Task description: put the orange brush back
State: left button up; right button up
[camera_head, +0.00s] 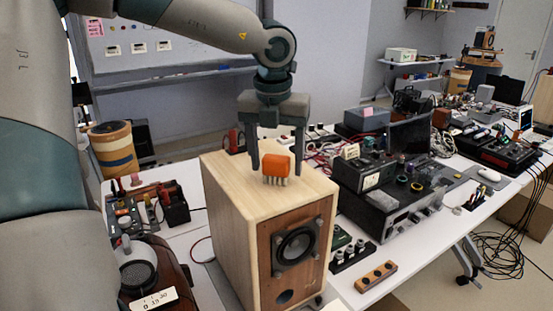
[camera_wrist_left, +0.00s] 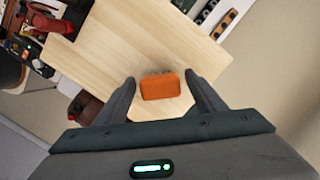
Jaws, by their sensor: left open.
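The orange brush (camera_head: 276,165), a small block with pale bristles pointing down, is on top of the wooden speaker box (camera_head: 225,185). My left gripper (camera_head: 277,170) points down over the box top, with one finger to each side of the brush. The left wrist view shows the brush (camera_wrist_left: 160,86) between the two open fingers (camera_wrist_left: 160,92), with a gap on both sides. The fingers do not grip it. The speaker's bare top (camera_wrist_left: 125,45) also shows there. My right gripper is not in view.
A wooden block with several dark holes (camera_head: 376,277) lies on the white table to the right of the speaker. Black electronic equipment (camera_head: 385,190) stands behind it. A round dark device (camera_head: 140,275) and tools crowd the table at left.

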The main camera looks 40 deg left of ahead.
aim_at(275, 159)
pick_arm(q)
jog(key=shift+r, duration=0.75)
jog(key=r, duration=0.2)
jog(key=r+b, duration=0.1)
jog(key=r, duration=0.1)
jog(key=s+r, duration=0.1)
jog(key=r, duration=0.1)
jog(key=shift+d, duration=0.25)
jog(key=shift+s+d+r+b, duration=0.1)
jog(key=shift+s+r+b, duration=0.1)
jog(key=shift+r, duration=0.95)
jog(key=shift+s+d+r+b, duration=0.1)
jog(key=shift+r+b, duration=0.05)
jog(key=shift+r, duration=0.95)
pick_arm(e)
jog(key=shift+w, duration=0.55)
